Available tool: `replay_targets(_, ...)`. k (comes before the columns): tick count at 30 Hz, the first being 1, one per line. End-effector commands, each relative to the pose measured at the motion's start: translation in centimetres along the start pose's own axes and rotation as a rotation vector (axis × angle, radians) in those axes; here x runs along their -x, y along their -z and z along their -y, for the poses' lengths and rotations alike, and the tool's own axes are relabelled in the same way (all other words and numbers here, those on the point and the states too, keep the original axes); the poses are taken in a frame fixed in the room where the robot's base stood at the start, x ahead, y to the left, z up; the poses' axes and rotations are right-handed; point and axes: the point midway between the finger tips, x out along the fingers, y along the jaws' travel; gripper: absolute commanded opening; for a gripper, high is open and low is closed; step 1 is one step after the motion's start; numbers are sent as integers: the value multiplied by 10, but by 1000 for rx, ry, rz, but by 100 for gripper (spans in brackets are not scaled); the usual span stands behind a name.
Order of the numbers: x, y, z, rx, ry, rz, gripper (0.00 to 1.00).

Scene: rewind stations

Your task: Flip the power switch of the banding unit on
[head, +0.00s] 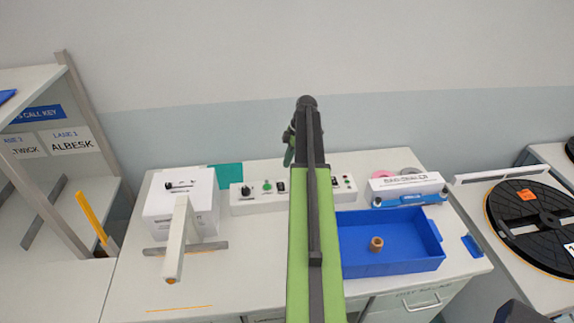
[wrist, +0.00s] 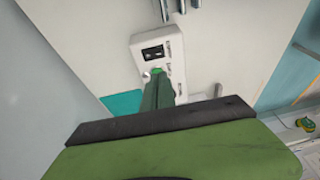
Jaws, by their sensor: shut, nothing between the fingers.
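A long white control panel (head: 257,207) stands at the back of the bench, with a dark knob, a green button (head: 267,186) and a small black switch (head: 281,187); my arm hides its middle. In the wrist view the panel (wrist: 180,65) shows a black switch-like part (wrist: 153,53) and labels too small to read. My green gripper (head: 288,155) is shut and empty, in front of the panel. In the wrist view its fingertips (wrist: 157,72) overlap the panel just below the black part; I cannot tell whether they touch. The switch's position is unclear.
A white box machine (head: 160,205) with a projecting bar (head: 176,240) stands left of the panel. A blue tray (head: 400,262) holding a brown ring (head: 376,244) lies to the right. Behind it is a white-and-blue device (head: 408,185). A black reel (head: 530,215) lies farther right.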

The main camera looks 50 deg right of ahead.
Motion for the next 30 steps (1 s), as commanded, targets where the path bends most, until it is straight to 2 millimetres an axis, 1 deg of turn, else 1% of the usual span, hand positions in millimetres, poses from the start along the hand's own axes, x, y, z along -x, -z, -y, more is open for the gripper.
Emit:
replay_targets(1, -21, -2, 0, 1, 0, 0, 0)
replay_targets(3, -36, -3, 0, 1, 0, 0, 0)
replay_targets(9, -80, -3, 0, 0, 0, 0, 0)
replay_targets(13, -101, -9, 2, 0, 0, 0, 0)
replay_targets(15, -108, -11, 3, 0, 0, 0, 0)
replay_targets(17, -110, -11, 3, 0, 0, 0, 0)
replay_targets(27, -108, -11, 3, 0, -1, 0, 0)
replay_targets(29, -108, -15, 4, -3, -8, 0, 0)
replay_targets(30, -108, -20, 6, -7, -18, 0, 0)
